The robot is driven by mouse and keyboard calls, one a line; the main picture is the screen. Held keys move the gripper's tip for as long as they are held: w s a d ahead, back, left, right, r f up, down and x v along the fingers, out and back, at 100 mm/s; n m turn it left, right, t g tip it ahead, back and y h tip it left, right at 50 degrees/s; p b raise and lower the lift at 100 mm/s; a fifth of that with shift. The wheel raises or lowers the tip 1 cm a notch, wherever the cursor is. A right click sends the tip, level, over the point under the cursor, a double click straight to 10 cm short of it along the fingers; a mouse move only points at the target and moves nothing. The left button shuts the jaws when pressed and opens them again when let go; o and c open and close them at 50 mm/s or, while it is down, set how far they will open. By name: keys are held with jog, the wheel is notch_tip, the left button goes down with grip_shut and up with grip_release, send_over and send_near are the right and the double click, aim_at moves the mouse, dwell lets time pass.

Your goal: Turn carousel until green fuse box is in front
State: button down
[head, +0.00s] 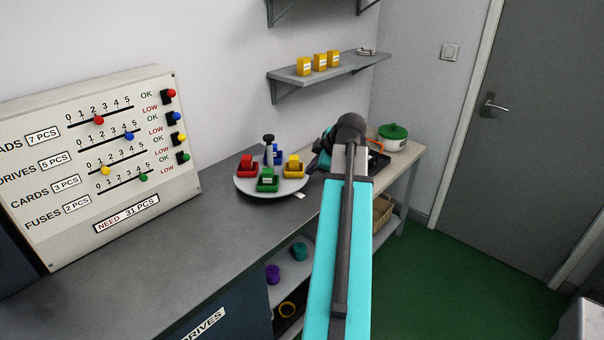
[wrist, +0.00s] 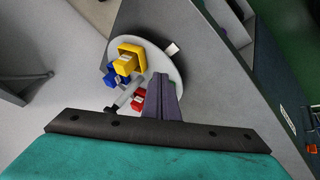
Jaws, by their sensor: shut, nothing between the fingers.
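The round light-grey carousel (head: 249,187) stands on the grey counter, with a dark upright post (head: 268,141) among its boxes. The green box (head: 267,182) is on its near side in the head view. The red box (head: 246,166) is on the left, the yellow box (head: 294,166) on the right, and the blue box (head: 279,153) at the back. The wrist view shows yellow (wrist: 131,57), blue (wrist: 112,76) and red (wrist: 139,98) boxes; green is not visible there. My gripper (wrist: 160,78) is shut and empty, over the carousel in the wrist view; contact is unclear.
A small white tag (head: 300,196) lies by the carousel's rim. A slider panel (head: 100,160) stands at the left. A wall shelf (head: 345,68) holds yellow boxes. A green-lidded pot (head: 392,139) is at the right. Bare counter (head: 225,230) lies in front of the carousel.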

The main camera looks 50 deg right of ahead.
jog(key=shift+w+d+f, duration=0.1)
jog(key=shift+f, duration=0.05)
jog(key=p, duration=0.3)
send_near(295, 178)
jog(key=shift+s+a+f, duration=0.2)
jog(key=shift+a+f, duration=1.05)
jog(key=shift+f, duration=0.3)
jog(key=shift+w+d+f, duration=0.2)
jog(key=shift+w+d, duration=0.25)
jog(key=shift+w, duration=0.05)
jog(key=shift+w+d+f+p, duration=0.1)
jog(key=shift+w+d+p, duration=0.3)
jog(key=shift+d+p, duration=0.15)
jog(key=shift+w+d+p, duration=0.4)
jog(key=shift+w+d, duration=0.05)
jog(key=shift+d, duration=0.2)
jog(key=shift+w+f+b, duration=0.1)
jog(key=shift+w+b, duration=0.15)
jog(key=shift+b, duration=0.1)
